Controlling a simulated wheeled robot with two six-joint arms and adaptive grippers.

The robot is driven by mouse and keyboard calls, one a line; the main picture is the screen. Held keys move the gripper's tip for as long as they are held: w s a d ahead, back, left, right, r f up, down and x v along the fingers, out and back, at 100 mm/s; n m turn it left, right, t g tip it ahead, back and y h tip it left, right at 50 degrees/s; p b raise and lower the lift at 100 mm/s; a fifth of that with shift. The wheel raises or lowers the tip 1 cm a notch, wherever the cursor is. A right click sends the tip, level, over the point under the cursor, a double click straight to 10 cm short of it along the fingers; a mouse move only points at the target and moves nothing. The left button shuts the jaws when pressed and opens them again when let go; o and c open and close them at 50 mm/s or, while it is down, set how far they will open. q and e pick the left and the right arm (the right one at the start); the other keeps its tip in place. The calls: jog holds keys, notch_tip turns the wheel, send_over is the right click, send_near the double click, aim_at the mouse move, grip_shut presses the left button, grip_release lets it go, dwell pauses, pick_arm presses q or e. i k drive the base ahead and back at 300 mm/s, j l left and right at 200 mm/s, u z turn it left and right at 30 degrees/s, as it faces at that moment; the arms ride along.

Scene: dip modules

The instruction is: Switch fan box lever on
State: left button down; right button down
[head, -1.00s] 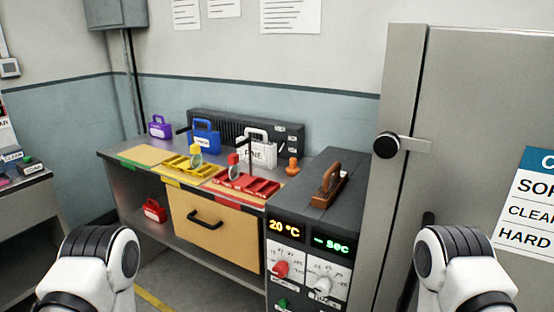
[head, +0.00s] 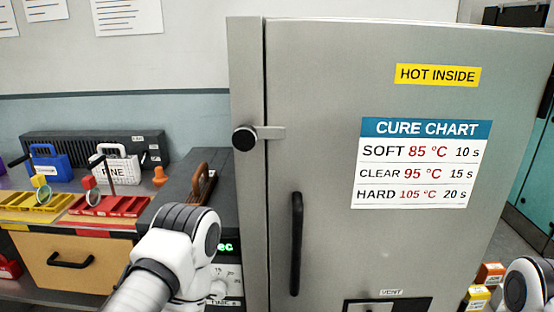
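No part is clearly labelled as the fan box. A dark ribbed box (head: 75,148) stands at the back of the bench in the head view, with small pale labels at its right end. It may be the fan box, but I cannot make out a lever on it or its position. White and black links of my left arm show at lower centre-left, in front of the dark control box (head: 196,178). A link of my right arm shows at the lower right corner. Neither gripper's fingers are in view.
A tall grey cabinet (head: 330,240) with a black handle (head: 296,243), a round latch (head: 244,138) and a cure chart (head: 424,163) fills the middle. The bench holds a blue case (head: 47,168), a white case (head: 115,170), yellow trays (head: 45,203) and red trays (head: 110,207).

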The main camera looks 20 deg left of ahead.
aim_at(142, 166)
jog(key=z, duration=0.45)
jog(key=j+z, duration=0.1)
jog(key=z, duration=0.4)
jog(key=k+z, duration=0.1)
jog(key=z, duration=0.35)
jog(key=j+z, duration=0.1)
jog(key=z, duration=0.8)
jog(key=k+j+z, duration=0.1)
jog(key=z, duration=0.25)
jog(key=k+z, duration=0.3)
jog(key=k+l+z, duration=0.1)
jog(key=k+z, duration=0.25)
jog(key=u, duration=0.55)
jog(key=k+u, duration=0.1)
jog(key=u, duration=1)
jog(key=j+u, duration=0.1)
jog(key=u, duration=1)
jog(key=j+u, duration=0.15)
jog(key=u, duration=0.95)
jog(key=j+u, duration=0.1)
jog(key=u, duration=0.45)
